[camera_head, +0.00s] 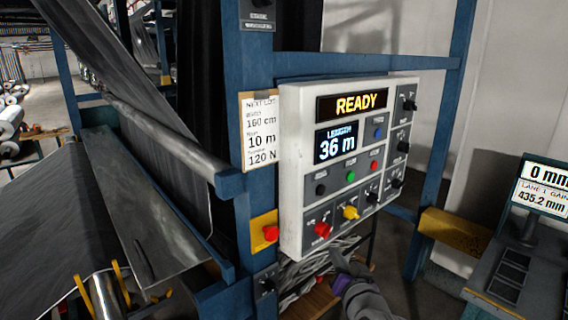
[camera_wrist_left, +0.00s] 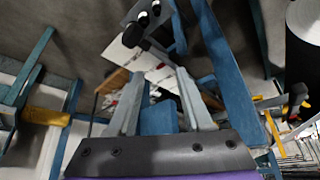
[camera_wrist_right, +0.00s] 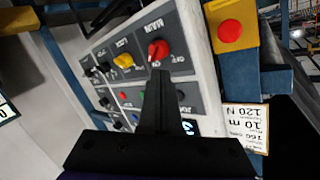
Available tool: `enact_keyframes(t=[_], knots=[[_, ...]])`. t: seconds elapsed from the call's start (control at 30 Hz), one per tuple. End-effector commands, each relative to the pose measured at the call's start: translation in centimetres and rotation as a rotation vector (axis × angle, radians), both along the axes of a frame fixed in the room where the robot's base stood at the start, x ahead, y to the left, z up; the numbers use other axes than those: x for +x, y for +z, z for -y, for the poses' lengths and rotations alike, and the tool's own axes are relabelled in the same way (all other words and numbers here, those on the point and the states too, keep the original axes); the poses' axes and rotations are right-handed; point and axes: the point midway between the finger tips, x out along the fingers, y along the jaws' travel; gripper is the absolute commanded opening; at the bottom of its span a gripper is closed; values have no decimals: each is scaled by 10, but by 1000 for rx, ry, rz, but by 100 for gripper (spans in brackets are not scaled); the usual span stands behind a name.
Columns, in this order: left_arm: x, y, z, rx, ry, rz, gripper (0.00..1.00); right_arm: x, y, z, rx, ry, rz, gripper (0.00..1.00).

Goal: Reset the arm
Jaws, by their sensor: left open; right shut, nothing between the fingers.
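My right gripper (camera_head: 338,256) is at the lower edge of a white control panel (camera_head: 291,160) in the head view. In the right wrist view its fingers (camera_wrist_right: 157,80) are shut and empty, in front of the panel near a red knob (camera_wrist_right: 158,49) under the label MAIN. I cannot tell whether they touch the panel. The red knob (camera_head: 322,229) and a yellow knob (camera_head: 350,212) also show in the head view. The panel reads READY and LENGTH 36 m. My left gripper (camera_wrist_left: 163,85) is open and empty in the left wrist view, and is outside the head view.
A red button on a yellow box (camera_head: 264,232) is left of the panel on a blue frame (camera_head: 247,60). A paper note (camera_head: 260,130) hangs above it. Grey sheet (camera_head: 140,190) fills the left. A console screen (camera_head: 541,187) stands at right. Cables (camera_head: 300,280) lie below the panel.

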Motion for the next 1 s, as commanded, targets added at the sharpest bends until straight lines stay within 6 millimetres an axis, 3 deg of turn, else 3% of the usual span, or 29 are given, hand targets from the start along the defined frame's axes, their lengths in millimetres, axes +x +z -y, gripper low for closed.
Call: enact_keyframes(t=[0.03,0.1,0.3,0.4,0.5,0.67,1.0], knots=[[0,0,0,0,0,0,50,-28,-29,-3,-53,42,-93,0],[0,0,0,0,0,0,50,-64,-69,-5,-125,94,-231,0],[0,0,0,0,0,0,50,-168,-168,9,-296,177,-587,0],[0,0,0,0,0,0,50,-209,-200,20,-353,192,-720,0],[0,0,0,0,0,0,50,-236,-219,28,-389,196,-809,0],[0,0,0,0,0,0,50,-253,-230,33,-409,198,-865,0],[0,0,0,0,0,0,50,-253,-230,33,-409,199,-864,0]])
